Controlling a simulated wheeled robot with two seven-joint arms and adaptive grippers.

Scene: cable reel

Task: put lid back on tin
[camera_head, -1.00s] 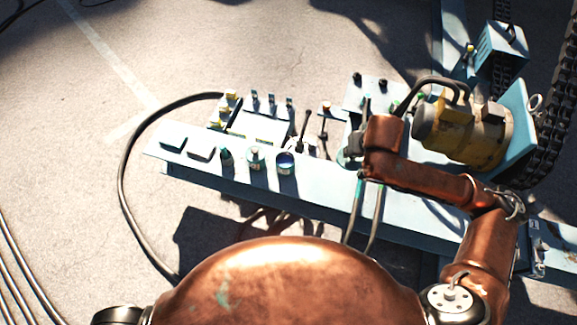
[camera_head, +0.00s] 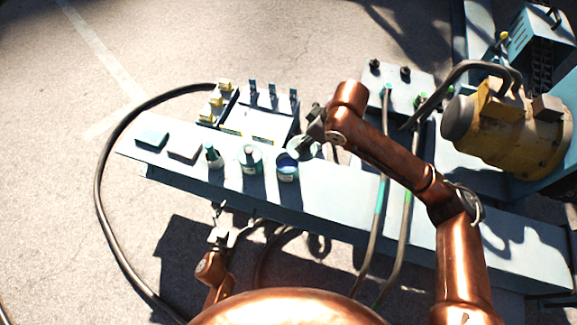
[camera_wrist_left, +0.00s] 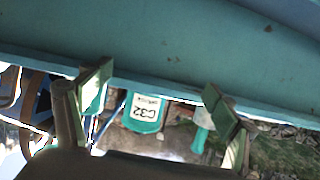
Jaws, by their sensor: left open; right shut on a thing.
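The open tin (camera_head: 288,170) stands upright on the pale blue bench, with dark blue inside. My right gripper (camera_head: 312,136) is shut on a round grey-green lid (camera_head: 302,149), held just behind and right of the tin, apart from its rim as far as I can tell. My left gripper (camera_head: 234,212) is open and empty in front of the bench edge, below the containers. The left wrist view shows its two fingers apart (camera_wrist_left: 157,92), with a container labelled C32 (camera_wrist_left: 145,112) visible beyond them; I cannot tell which container this is.
A teal-and-white tin (camera_head: 250,160) and a small bottle (camera_head: 214,158) stand left of the open tin. Two flat pads (camera_head: 185,149) lie farther left on the bench (camera_head: 345,195). Hoses and a yellow motor (camera_head: 515,130) are at right.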

